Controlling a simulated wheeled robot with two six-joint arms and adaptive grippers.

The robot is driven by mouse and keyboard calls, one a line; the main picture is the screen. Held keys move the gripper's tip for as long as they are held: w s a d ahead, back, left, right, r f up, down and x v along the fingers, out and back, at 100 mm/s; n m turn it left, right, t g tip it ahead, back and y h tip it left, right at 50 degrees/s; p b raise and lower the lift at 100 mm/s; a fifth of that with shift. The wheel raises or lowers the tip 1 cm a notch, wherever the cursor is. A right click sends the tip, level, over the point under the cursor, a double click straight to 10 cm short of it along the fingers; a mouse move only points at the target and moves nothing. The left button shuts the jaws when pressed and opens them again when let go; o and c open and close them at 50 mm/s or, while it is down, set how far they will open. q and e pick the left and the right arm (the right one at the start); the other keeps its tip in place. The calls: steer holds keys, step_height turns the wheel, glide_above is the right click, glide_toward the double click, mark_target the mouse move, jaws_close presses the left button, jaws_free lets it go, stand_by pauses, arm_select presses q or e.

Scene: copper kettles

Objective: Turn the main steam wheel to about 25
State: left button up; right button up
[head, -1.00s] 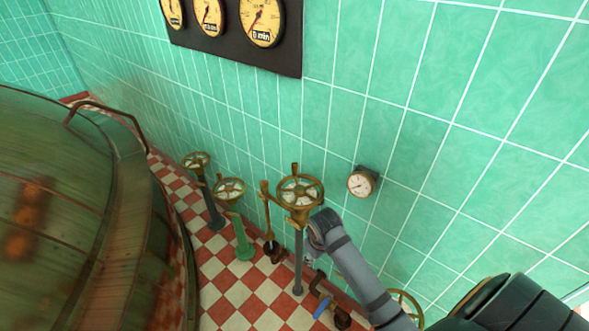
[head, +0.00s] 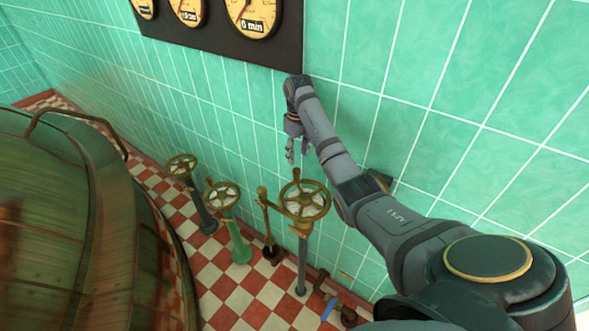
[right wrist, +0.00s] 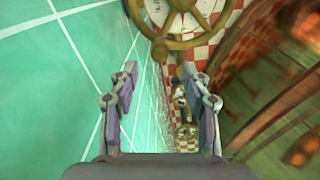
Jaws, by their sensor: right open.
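A brass handwheel (head: 304,212) with spokes and an upright knob stands on a grey post in the head view. No label shows which wheel is the main steam one. My right gripper (head: 298,153) is open and empty, pointing down above this wheel and apart from it. In the right wrist view, a brass wheel (right wrist: 182,42) shows at the top, beyond the open fingers (right wrist: 164,80). Two smaller wheels stand further left, one on a dark post (head: 182,166) and one on a green post (head: 222,195). My left gripper is not in view.
A large copper kettle (head: 50,220) fills the left. A dark panel of gauges (head: 225,38) hangs on the green tiled wall, its right dial reading 0 min. A brass lever (head: 264,215) stands just left of the wheel. A blue-handled valve (head: 328,308) sits low in front.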

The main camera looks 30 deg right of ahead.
mark_target(297, 169)
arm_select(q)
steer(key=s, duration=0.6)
arm_select(e)
steer(key=f, duration=0.3)
steer(key=shift+s+f+p, duration=0.25)
steer(key=shift+f+p, duration=0.05)
steer(key=shift+p, duration=0.1)
steer(key=shift+w+f, duration=0.2)
steer(key=shift+f, duration=0.4)
steer(key=shift+w+f, duration=0.2)
steer(key=shift+f, duration=0.4)
steer(key=f, duration=0.3)
steer(key=shift+w+f+p, duration=0.25)
steer(key=shift+p, duration=0.05)
steer(key=shift+s, duration=0.1)
steer(key=shift+c, duration=0.4)
steer(key=shift+f, duration=0.1)
steer(key=shift+c, duration=1.2)
steer(key=c, duration=0.5)
jaws_close()
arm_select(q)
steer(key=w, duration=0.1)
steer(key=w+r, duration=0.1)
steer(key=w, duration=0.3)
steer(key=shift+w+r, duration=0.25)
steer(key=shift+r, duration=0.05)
